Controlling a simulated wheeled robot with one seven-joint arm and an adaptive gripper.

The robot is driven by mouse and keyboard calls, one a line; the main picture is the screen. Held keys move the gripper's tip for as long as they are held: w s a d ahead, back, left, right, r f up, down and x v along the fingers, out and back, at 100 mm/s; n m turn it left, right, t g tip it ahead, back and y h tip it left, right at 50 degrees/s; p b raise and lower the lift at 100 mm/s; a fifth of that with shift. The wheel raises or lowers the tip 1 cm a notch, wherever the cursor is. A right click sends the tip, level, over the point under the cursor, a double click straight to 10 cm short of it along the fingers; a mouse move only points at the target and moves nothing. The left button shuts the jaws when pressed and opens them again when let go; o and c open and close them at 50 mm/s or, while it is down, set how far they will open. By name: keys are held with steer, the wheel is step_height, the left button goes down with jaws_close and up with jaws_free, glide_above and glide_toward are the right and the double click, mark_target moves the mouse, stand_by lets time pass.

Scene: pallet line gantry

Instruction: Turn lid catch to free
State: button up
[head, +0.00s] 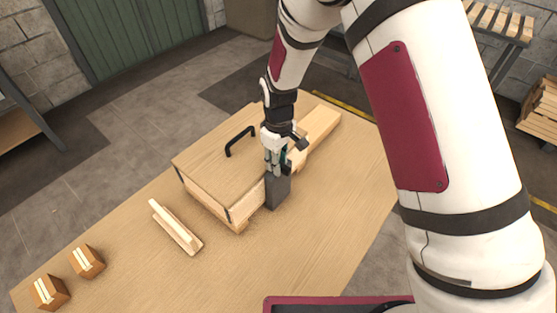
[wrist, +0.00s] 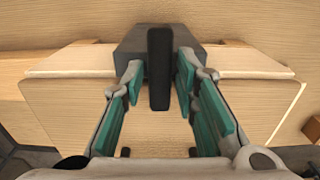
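The lid catch is a black bar (wrist: 159,68) on a dark grey block (wrist: 128,48) in the wrist view. The bar runs up and down the picture. My gripper (wrist: 160,78) is open, its teal-padded fingers either side of the bar with a visible gap on each side. In the head view the grey block (head: 277,190) stands at the right side of a wooden box with a flat lid (head: 212,166). My gripper (head: 278,160) is directly above that block, fingers pointing down, and hides the bar there.
A black arched handle (head: 239,140) stands on the lid. A light wooden piece (head: 176,228) lies in front of the box on the table (head: 330,215). Two small brown blocks (head: 87,261) (head: 48,292) are at the near left. A long timber (head: 322,124) lies behind the gripper.

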jaws_close()
steer(key=shift+m, duration=0.3)
steer(key=m, duration=0.8)
steer(key=shift+p, duration=0.3)
steer(key=m, duration=0.5)
steer(key=shift+p, duration=0.35)
steer(key=shift+m+p, duration=0.3)
steer(key=shift+m, duration=1.8)
